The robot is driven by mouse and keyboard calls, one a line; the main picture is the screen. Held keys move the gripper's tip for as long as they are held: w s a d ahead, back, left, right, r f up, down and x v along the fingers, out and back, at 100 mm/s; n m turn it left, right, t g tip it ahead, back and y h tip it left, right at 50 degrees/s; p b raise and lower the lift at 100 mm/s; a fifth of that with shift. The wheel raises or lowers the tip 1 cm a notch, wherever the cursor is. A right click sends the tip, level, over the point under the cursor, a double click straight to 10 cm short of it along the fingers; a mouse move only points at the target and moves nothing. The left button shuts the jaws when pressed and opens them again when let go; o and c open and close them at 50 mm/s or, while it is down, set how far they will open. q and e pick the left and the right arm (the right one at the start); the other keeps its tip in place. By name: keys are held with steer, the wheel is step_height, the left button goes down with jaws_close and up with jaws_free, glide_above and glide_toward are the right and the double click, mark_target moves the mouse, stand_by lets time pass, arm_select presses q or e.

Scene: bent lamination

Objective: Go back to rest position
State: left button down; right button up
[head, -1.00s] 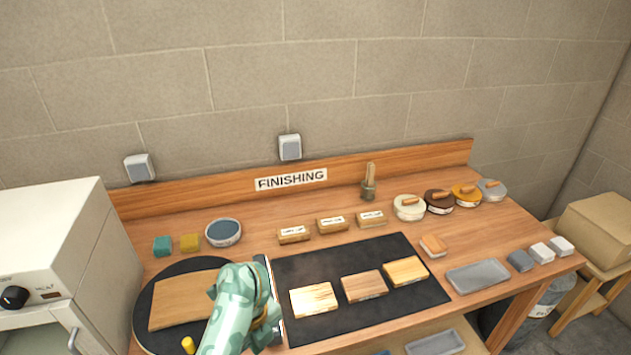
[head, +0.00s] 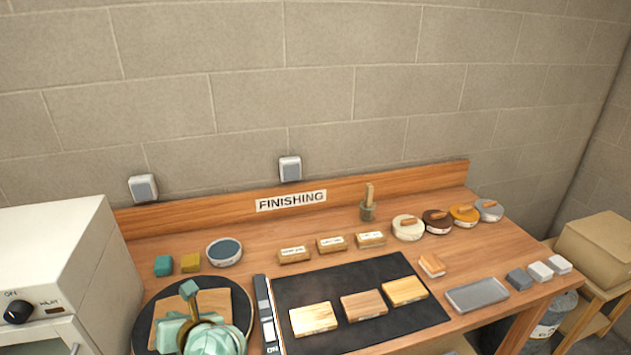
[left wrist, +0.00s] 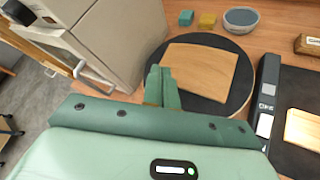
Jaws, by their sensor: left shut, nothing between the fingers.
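My left gripper (head: 190,291) is in the head view at the lower left, above the round black turntable (head: 143,318) and the bent wooden board (head: 222,303) on it. In the left wrist view my left gripper (left wrist: 158,88) is shut with nothing held, and the board (left wrist: 203,72) lies just beyond its fingers. The gripper appears apart from the board. My right gripper is not in view.
A white oven (head: 55,250) stands at the left. A black mat (head: 350,280) holds three wood blocks (head: 363,306). A long dark device (head: 266,312) lies between turntable and mat. Tins (head: 408,228) and a grey tray (head: 477,296) are at the right.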

arm_select(q)
step_height(320, 180, up, 14)
steer(key=d+m+t+h, duration=0.1)
steer(key=d+m+t, duration=0.2)
steer(key=m+t, duration=1.05)
steer(key=s+d+m+h, duration=0.3)
steer(key=d+m+h, duration=0.4)
steer(key=m+h, duration=0.7)
steer(key=s+d+f+m+g+y, duration=0.15)
steer(key=s+f+m+g, duration=0.45)
steer(key=f+m+g, duration=0.65)
steer(key=s+a+f+m+g+y, duration=0.25)
steer(key=s+a+m+y, duration=0.45)
steer(key=s+a+y, duration=0.5)
steer(key=s+d+f+g+h+b, duration=0.1)
steer(key=s+d+f+h+b, duration=0.2)
steer(key=f, duration=1.5)
steer(key=f+g+h+b, duration=0.2)
steer(key=f+h+b, duration=0.25)
steer(key=f, duration=1.35)
steer(key=s+f+n+g+b, duration=0.3)
steer(key=s+f+b, duration=0.4)
steer(key=s+f, duration=1.3)
step_height(320, 180, down, 2)
steer(key=shift+f+h, duration=0.1)
steer(key=shift+h, duration=0.2)
